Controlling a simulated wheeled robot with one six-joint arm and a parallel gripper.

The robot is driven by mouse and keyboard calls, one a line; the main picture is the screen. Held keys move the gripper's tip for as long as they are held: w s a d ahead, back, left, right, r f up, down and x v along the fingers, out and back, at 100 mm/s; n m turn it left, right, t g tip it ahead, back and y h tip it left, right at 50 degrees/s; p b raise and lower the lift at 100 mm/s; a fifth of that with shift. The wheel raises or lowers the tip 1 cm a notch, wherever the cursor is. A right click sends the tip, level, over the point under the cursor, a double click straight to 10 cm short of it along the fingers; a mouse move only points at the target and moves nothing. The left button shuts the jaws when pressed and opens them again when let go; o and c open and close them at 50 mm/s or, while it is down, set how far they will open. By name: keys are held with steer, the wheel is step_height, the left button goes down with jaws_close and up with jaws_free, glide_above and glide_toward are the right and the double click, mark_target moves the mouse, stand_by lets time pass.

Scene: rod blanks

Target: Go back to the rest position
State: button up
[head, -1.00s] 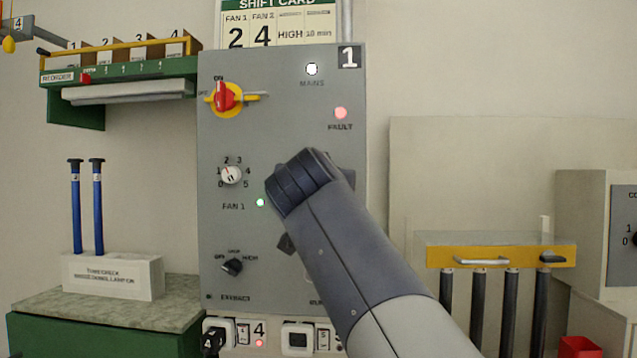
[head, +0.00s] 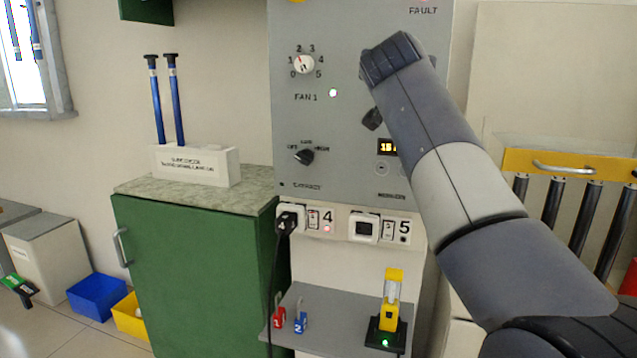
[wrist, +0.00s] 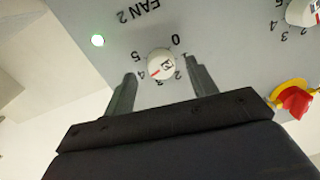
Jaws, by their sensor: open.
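My gripper (wrist: 163,88) is open and empty in the wrist view, its two fingers apart. The white FAN 2 knob (wrist: 160,64) on the grey panel shows between and beyond the fingertips; I see no contact. The knob carries a red mark, and its exact setting is hard to read. In the head view my raised arm covers the panel's right part, hiding the FAN 2 knob and most of the gripper.
The grey panel (head: 345,125) stands close to my arm. A green cabinet (head: 190,260) is left. Rods hang under a yellow rack (head: 570,165) at right. Blue and yellow bins (head: 97,297) are on the floor.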

steer(key=x, duration=0.2)
steer(key=shift+w+d, duration=0.15)
steer(key=shift+w, duration=0.2)
